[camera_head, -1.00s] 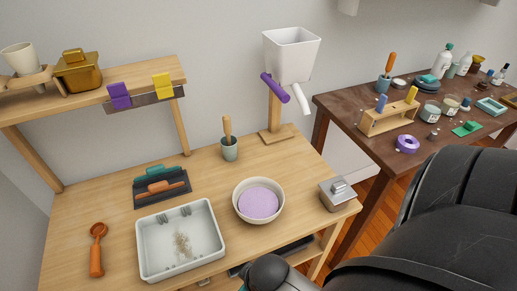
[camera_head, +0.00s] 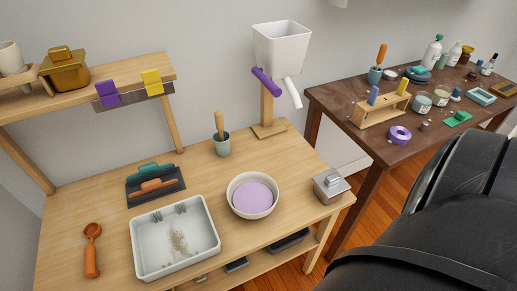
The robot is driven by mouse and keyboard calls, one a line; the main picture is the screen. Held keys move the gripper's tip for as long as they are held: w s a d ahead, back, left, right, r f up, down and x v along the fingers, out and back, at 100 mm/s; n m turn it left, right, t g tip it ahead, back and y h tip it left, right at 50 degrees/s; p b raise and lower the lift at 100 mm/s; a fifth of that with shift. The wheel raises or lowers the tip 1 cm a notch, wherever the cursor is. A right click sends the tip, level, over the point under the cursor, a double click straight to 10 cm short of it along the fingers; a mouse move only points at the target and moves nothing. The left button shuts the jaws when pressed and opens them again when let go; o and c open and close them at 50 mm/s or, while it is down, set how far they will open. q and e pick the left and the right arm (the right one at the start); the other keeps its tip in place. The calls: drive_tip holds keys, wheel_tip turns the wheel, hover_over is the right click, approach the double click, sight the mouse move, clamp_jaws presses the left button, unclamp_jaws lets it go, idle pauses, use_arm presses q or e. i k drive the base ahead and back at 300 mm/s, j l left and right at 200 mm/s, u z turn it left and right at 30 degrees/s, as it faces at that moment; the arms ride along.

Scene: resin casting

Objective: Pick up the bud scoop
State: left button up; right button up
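An orange scoop (camera_head: 91,250), the only scoop I see, lies on the light wooden table (camera_head: 110,212) at its front left. Its round bowl points away from me and its handle points toward the front edge. It lies left of a white tray (camera_head: 137,250) and apart from it. Nothing covers the scoop. Neither of my grippers is in view. A large black link of my own arm fills the lower right.
The white tray holds a small dried clump (camera_head: 178,243). Right of it stand a bowl of lilac material (camera_head: 253,198) and a metal box (camera_head: 330,186). A black holder with teal and orange tools (camera_head: 154,186) lies behind. A shelf (camera_head: 120,72) overhangs the back left.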

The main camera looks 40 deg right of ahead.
sight(92, 230)
drive_tip(key=i+z, duration=0.1)
drive_tip(key=z, duration=0.65)
drive_tip(key=i+z, duration=0.15)
drive_tip(key=z, duration=0.25)
drive_tip(key=j+z, duration=0.1)
drive_tip(key=z, duration=0.25)
drive_tip(key=u, duration=1.7)
drive_tip(key=i+l, duration=0.05)
